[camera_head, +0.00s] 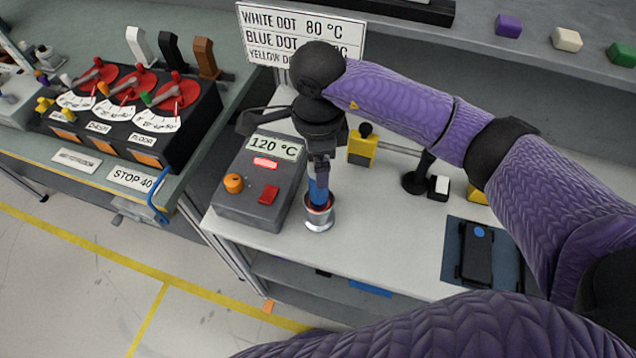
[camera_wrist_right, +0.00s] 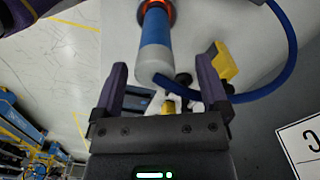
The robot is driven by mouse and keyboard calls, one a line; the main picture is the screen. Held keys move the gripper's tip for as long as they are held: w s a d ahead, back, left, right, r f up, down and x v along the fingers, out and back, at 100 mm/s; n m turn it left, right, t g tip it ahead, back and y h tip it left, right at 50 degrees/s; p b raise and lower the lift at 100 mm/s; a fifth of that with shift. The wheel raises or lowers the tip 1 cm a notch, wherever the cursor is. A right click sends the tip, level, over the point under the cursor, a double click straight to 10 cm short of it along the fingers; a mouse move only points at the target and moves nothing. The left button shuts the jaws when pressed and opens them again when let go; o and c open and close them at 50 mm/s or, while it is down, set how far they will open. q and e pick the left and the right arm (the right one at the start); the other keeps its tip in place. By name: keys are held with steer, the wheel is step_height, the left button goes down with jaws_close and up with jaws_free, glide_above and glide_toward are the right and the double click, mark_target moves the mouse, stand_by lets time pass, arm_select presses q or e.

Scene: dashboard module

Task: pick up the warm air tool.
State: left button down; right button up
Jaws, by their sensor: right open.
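The warm air tool (camera_head: 318,190) stands upright with its lower end in a metal cup holder (camera_head: 319,220) at the front of the white bench. Its blue body and grey end also show in the wrist view (camera_wrist_right: 156,38), with an orange glow at the far end. My right gripper (camera_head: 320,163) is over the tool, pointing down. In the wrist view its two fingers (camera_wrist_right: 162,66) are open, one on each side of the tool's grey end, with visible gaps. My gripper hides the tool's top in the head view. My left gripper is not in view.
A grey control box (camera_head: 262,185) reading 120 °C stands just left of the holder. A blue hose (camera_wrist_right: 288,50) curves from the tool's end. A yellow block (camera_head: 362,148) with a rod, a black stand (camera_head: 416,181) and a dark phone-like device (camera_head: 477,252) lie to the right.

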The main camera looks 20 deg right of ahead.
steer(key=f, duration=0.3)
steer(key=shift+s+f, duration=0.25)
steer(key=shift+f, duration=0.15)
jaws_close()
step_height(320, 180, up, 10)
steer(key=shift+r+p, duration=0.1)
steer(key=shift+p, duration=0.3)
step_height(320, 180, up, 8)
steer(key=p, duration=0.5)
steer(key=shift+r, duration=0.2)
